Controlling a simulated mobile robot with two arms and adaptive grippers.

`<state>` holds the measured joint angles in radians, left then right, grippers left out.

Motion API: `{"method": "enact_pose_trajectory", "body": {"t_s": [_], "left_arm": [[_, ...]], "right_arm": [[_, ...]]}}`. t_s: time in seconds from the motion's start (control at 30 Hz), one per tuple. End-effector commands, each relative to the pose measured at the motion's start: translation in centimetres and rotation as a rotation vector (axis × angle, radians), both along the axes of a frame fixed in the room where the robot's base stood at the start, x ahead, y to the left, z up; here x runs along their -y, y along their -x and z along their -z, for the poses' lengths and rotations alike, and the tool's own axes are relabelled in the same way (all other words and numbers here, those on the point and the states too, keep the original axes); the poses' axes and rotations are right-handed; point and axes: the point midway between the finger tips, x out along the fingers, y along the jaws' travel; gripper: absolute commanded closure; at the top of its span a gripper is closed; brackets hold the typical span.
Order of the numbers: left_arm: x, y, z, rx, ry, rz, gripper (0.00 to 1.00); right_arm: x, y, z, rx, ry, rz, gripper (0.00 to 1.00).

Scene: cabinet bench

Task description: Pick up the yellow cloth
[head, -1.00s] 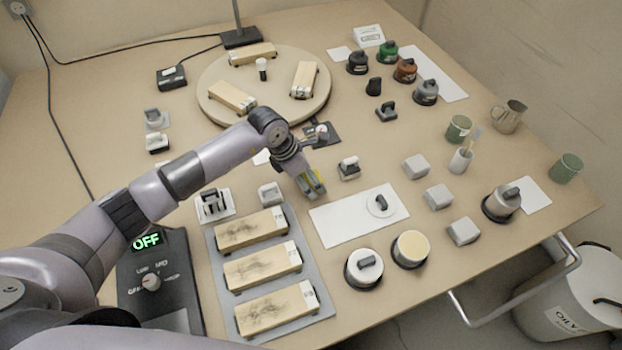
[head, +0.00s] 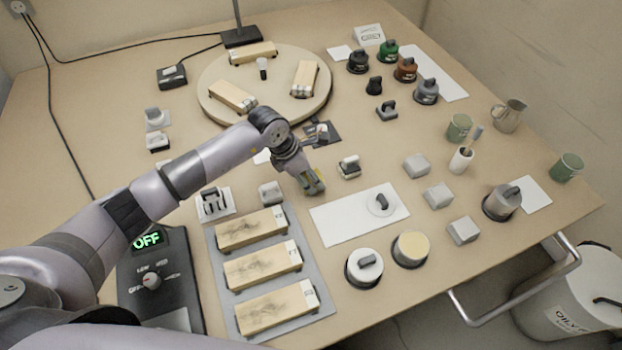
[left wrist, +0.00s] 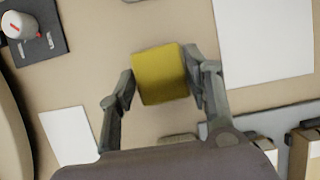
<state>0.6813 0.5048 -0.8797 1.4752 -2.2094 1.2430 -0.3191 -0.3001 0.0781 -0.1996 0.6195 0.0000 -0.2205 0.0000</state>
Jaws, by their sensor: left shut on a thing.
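The yellow cloth (left wrist: 160,75) is a small folded square pad in the left wrist view. It lies between the two fingers of my left gripper (left wrist: 162,90), which are shut on its left and right sides. In the head view my left gripper (head: 312,186) points down near the middle of the bench, left of the white sheet. There the fingers hide most of the cloth, and I cannot tell whether it touches the bench. My right gripper is not in view.
A white sheet (head: 335,227) with a round lidded piece lies right of the gripper. A grey tray (head: 223,296) with wooden blocks is at the front left. A round wooden turntable (head: 282,108) stands behind. Grey blocks (head: 438,195) and cups (head: 461,160) stand to the right.

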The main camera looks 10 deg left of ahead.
Motion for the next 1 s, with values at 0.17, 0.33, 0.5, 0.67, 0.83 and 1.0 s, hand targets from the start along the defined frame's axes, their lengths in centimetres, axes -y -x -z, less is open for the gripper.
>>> {"method": "enact_pose_trajectory", "body": {"t_s": [0.17,0.33,0.5,0.67,0.83,1.0], "left_arm": [[0.0,0.0,-0.2,0.001,0.0,0.0,0.73],[0.0,-0.1,-1.4,0.004,0.001,0.0,0.73],[0.0,-0.2,-4.3,0.008,0.001,0.001,0.73],[0.0,-0.2,-8.8,0.009,0.0,0.001,0.73],[0.0,-0.2,-13.7,0.008,0.001,0.001,0.73],[0.0,-0.1,-17.4,0.005,0.001,0.001,0.73]], "right_arm": [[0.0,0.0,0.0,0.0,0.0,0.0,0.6],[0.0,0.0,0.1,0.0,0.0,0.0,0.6],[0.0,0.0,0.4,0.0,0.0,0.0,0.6],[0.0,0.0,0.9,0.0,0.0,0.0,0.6],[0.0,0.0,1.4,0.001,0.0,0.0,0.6],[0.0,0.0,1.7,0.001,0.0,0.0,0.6]]}}
